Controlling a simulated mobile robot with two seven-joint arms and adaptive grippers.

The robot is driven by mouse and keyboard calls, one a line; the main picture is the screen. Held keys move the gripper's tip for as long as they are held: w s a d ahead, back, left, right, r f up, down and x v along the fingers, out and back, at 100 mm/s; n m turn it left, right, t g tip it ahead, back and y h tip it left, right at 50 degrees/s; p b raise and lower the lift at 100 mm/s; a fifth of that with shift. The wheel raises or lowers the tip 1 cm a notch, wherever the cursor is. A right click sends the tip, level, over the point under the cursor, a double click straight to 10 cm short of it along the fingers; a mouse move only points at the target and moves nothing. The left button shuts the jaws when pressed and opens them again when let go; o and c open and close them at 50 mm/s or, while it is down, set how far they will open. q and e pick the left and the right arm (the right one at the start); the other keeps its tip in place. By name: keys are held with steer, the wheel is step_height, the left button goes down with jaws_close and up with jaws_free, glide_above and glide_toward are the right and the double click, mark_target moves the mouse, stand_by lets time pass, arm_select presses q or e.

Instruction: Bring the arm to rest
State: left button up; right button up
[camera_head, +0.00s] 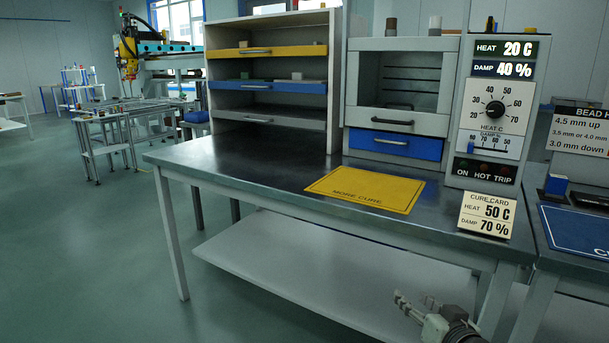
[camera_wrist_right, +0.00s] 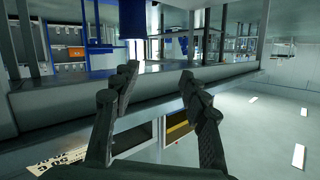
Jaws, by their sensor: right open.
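My right gripper (camera_head: 414,305) is low at the bottom of the head view, in front of the bench and below its top. In the right wrist view its two dark fingers stand apart (camera_wrist_right: 159,82), with nothing between them. Beyond them runs a long grey edge. My left gripper is in neither view. The control panel (camera_head: 495,105) stands at the right end of the bench, its displays reading HEAT 20 C and DAMP 40 %. The cure card (camera_head: 486,215) below it reads 50 C and 70 %.
The dark bench top (camera_head: 250,165) carries a yellow MORE CURE mat (camera_head: 366,187), a drawer rack (camera_head: 272,85) and a cabinet with a blue drawer (camera_head: 394,145). A pale lower shelf (camera_head: 300,260) lies beneath. A second bench with a blue mat (camera_head: 578,231) adjoins at right. Open floor lies left.

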steer(key=s+f+n+g+h, duration=0.2)
steer(key=s+f+g, duration=0.4)
steer(key=s+f, duration=0.9)
steer(key=s+d+f+g+h, duration=0.1)
steer(key=s+f+g, duration=0.1)
steer(key=s+f, duration=0.3)
steer(key=s+d+f+g, duration=0.2)
steer(key=s+f+g, duration=0.1)
steer(key=s, duration=0.8)
steer(key=shift+s+d+f+g+h, duration=0.15)
steer(key=shift+d+f+g+h, duration=0.2)
steer(key=shift+f, duration=0.5)
